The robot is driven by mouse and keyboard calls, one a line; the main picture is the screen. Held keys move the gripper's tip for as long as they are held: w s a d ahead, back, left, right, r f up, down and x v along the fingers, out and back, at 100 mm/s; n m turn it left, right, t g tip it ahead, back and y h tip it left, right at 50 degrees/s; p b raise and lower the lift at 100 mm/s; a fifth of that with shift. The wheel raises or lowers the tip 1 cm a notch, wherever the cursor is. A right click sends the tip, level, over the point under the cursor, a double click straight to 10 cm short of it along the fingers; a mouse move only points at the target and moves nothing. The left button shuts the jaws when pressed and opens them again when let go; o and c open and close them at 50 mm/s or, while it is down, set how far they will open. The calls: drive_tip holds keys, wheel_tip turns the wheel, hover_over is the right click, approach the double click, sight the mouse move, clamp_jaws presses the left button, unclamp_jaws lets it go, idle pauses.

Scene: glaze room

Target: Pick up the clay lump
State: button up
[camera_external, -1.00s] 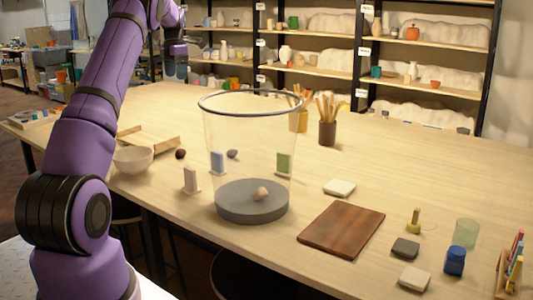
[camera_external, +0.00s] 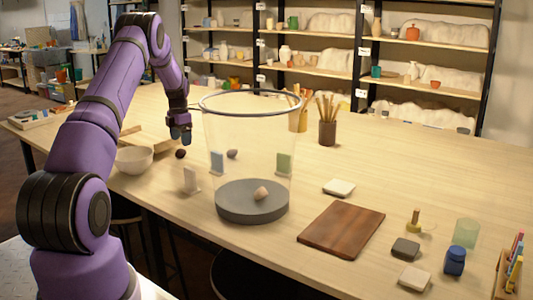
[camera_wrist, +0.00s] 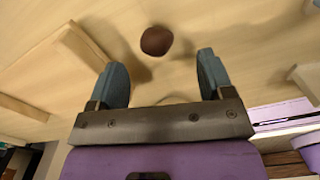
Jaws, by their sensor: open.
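A small dark brown rounded lump (camera_external: 180,153), which looks like the clay lump, lies on the wooden table right of the white bowl. In the wrist view the brown lump (camera_wrist: 156,40) is just beyond the fingertips, roughly centred between them. My gripper (camera_external: 180,134) is open and empty, pointing down above the lump; the wrist view shows both fingers of my gripper (camera_wrist: 162,66) spread apart and not touching it. A pinkish lump (camera_external: 261,194) sits inside a tall clear bin, and a grey lump (camera_external: 232,154) lies behind the bin.
The clear bin (camera_external: 248,100) with a grey base stands right of my gripper. The white bowl (camera_external: 133,160) and a wooden tray (camera_external: 165,142) are at left. Small upright tiles (camera_external: 191,179) stand near the bin.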

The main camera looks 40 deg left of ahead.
sight(181, 149)
drive_tip(key=shift+a+f, duration=0.15)
drive_tip(key=shift+f, duration=1.25)
drive_tip(key=shift+a+f, duration=0.1)
drive_tip(key=shift+f, duration=1.25)
drive_tip(key=c, duration=1)
